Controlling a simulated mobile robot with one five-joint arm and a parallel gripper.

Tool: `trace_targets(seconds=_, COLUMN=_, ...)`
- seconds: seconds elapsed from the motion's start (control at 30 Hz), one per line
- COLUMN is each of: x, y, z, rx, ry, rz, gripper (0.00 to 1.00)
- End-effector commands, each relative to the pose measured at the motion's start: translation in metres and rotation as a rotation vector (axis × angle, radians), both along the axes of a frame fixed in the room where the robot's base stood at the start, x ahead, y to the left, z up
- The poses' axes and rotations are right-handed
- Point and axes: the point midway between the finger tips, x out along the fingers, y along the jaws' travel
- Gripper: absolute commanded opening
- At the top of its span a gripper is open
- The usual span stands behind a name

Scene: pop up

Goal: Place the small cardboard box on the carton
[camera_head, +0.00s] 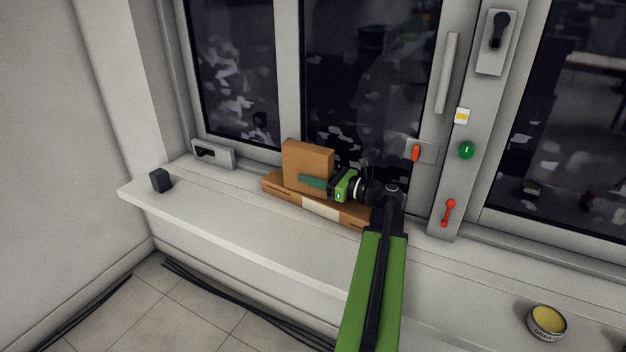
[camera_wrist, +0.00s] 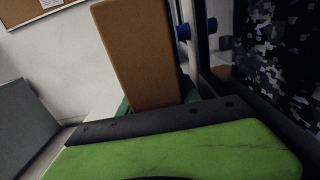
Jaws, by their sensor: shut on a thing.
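The small cardboard box (camera_head: 307,162) is brown and stands upright over the left part of the carton. My gripper (camera_head: 314,182) is shut on the box, with a green finger across its near face. The carton (camera_head: 322,208) is a flat brown box with a pale band, lying on the window sill. The box's lower edge is at the carton's top; I cannot tell whether it touches. In the wrist view the box (camera_wrist: 140,50) rises beyond my gripper (camera_wrist: 150,103), and the grip on its lower part is mostly hidden.
The white sill (camera_head: 240,205) is clear left of the carton. A small black cube (camera_head: 160,180) sits at its left end. A grey latch box (camera_head: 213,153) is by the window frame. A round yellow tin (camera_head: 547,321) stands at the lower right. Window glass rises close behind.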

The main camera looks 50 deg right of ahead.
Motion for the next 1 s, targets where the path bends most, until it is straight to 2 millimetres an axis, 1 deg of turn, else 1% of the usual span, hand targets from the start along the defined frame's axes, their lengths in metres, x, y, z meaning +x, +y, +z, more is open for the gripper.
trace_targets(seconds=0.07, x=0.001, y=0.001, z=0.001, rx=0.0, ry=0.0, rz=0.001, gripper=0.0)
trace_targets(seconds=0.17, x=0.001, y=0.001, z=-0.003, rx=0.0, ry=0.0, rz=0.002, gripper=0.0)
trace_targets(seconds=0.2, x=0.001, y=0.001, z=-0.003, rx=0.0, ry=0.0, rz=0.002, gripper=0.42)
trace_targets(seconds=0.37, x=0.001, y=0.001, z=-0.002, rx=0.0, ry=0.0, rz=0.002, gripper=0.62)
trace_targets(seconds=0.6, x=0.0, y=0.001, z=-0.002, rx=0.0, ry=0.0, rz=0.001, gripper=0.62)
trace_targets(seconds=0.7, x=0.0, y=0.0, z=0.004, rx=0.0, ry=0.0, rz=0.001, gripper=0.62)
trace_targets(seconds=0.77, x=-0.008, y=-0.002, z=0.001, rx=0.0, ry=0.0, rz=-0.002, gripper=0.62)
trace_targets(seconds=1.0, x=-0.054, y=-0.014, z=0.001, rx=0.0, ry=0.0, rz=-0.003, gripper=0.62)
